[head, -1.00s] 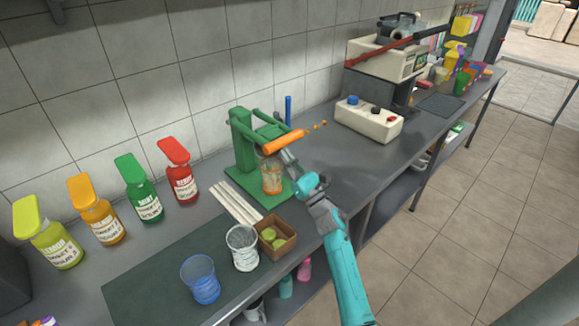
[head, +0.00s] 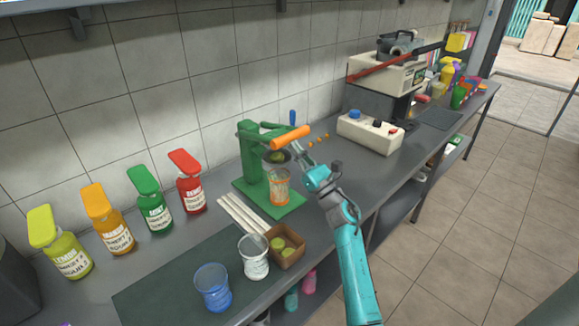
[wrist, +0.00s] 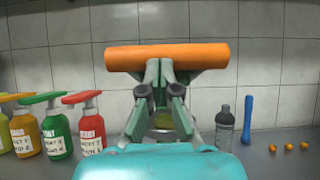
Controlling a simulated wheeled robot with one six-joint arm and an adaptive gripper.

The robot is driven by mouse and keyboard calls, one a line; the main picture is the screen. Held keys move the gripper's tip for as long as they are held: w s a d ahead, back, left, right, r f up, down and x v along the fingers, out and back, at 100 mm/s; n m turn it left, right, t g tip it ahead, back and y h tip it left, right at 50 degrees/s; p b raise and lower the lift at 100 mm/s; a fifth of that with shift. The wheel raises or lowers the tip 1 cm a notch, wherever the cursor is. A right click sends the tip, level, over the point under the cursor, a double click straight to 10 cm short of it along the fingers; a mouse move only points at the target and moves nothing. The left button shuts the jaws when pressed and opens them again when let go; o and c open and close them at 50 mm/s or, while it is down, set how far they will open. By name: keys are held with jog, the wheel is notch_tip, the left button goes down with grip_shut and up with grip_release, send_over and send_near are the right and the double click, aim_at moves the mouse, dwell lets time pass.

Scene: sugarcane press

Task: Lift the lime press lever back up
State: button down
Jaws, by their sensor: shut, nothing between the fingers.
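The green lime press (head: 248,150) stands on its green base on the counter. Its lever is raised, with the orange handle (head: 291,138) above and in front of the press cup. A green lime piece (head: 277,156) shows in the cup. A glass with orange markings (head: 281,188) stands under it. My gripper (head: 301,154) is shut and empty just below the handle. In the wrist view, the fingertips (wrist: 161,72) are close together at the underside of the orange handle (wrist: 167,57). Whether they touch it I cannot tell.
Several syrup bottles (head: 153,200) line the left. A cream control box (head: 369,133) stands to the right.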

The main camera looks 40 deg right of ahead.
jog(key=w+r, duration=0.1)
jog(key=r, duration=0.2)
jog(key=w+r, duration=0.1)
jog(key=r, duration=0.3)
jog(key=w+r, duration=0.2)
jog(key=r, duration=0.1)
jog(key=shift+a+r, duration=0.1)
jog(key=shift+r, duration=0.3)
jog(key=w+r+g, duration=0.3)
jog(key=w+r, duration=0.5)
jog(key=w, duration=0.3)
jog(key=shift+w+a, duration=0.15)
jog(key=shift+w, duration=0.25)
